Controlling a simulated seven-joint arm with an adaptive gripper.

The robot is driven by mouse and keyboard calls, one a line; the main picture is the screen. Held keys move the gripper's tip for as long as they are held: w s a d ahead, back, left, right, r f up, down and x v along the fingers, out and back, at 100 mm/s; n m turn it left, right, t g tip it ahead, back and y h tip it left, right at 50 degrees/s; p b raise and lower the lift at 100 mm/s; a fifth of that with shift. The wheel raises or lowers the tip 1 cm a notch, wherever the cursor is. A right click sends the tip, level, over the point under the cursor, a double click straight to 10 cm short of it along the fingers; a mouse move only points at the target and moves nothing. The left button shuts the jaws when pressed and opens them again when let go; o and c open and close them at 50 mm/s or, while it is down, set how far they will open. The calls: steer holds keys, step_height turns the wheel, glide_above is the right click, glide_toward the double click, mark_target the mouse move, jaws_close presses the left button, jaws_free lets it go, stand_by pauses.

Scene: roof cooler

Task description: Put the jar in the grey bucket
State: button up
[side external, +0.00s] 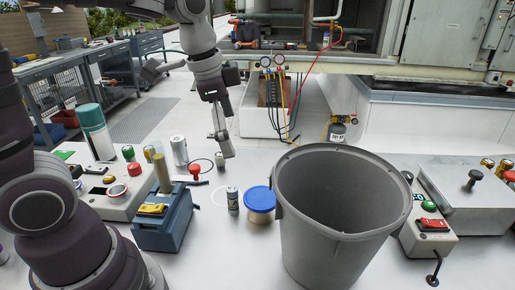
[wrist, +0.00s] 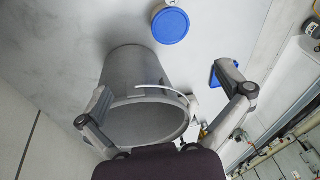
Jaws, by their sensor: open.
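The jar (side external: 259,203) has a blue lid and a pale body and stands upright on the white table, just left of the bucket. Its blue lid also shows at the top of the wrist view (wrist: 170,25). The large grey bucket (side external: 335,225) stands upright at centre right in the side view; it also shows between my fingers in the wrist view (wrist: 140,75). In the side view, the visible part of its inside shows nothing in it. My gripper (side external: 222,147) is open and empty, pointing down above the table, behind and left of the jar. Its two spread fingers show in the wrist view (wrist: 164,80).
A small labelled bottle (side external: 233,201) stands close left of the jar. A blue toolbox-like case (side external: 163,220) and a control box with buttons (side external: 118,190) stand further left. A switch box (side external: 430,230) sits right of the bucket. A gauge set with hoses (side external: 272,80) hangs behind.

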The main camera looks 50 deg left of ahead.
mark_target(260, 196)
steer(key=w+f+m+g, duration=0.1)
steer(key=w+f+m, duration=0.1)
steer(key=f, duration=0.4)
steer(key=w+f+m+g, duration=0.1)
steer(key=w+f+m, duration=0.1)
steer(key=f, duration=0.4)
steer(key=w+f+m+g, duration=0.1)
steer(key=w+f+m, duration=0.2)
steer(key=f, duration=0.4)
steer(key=shift+a+m, duration=0.35)
steer(key=shift+m, duration=0.05)
steer(key=shift+r, duration=0.1)
steer(key=c, duration=1.1)
steer(key=shift+o, duration=0.2)
steer(key=shift+r, duration=0.15)
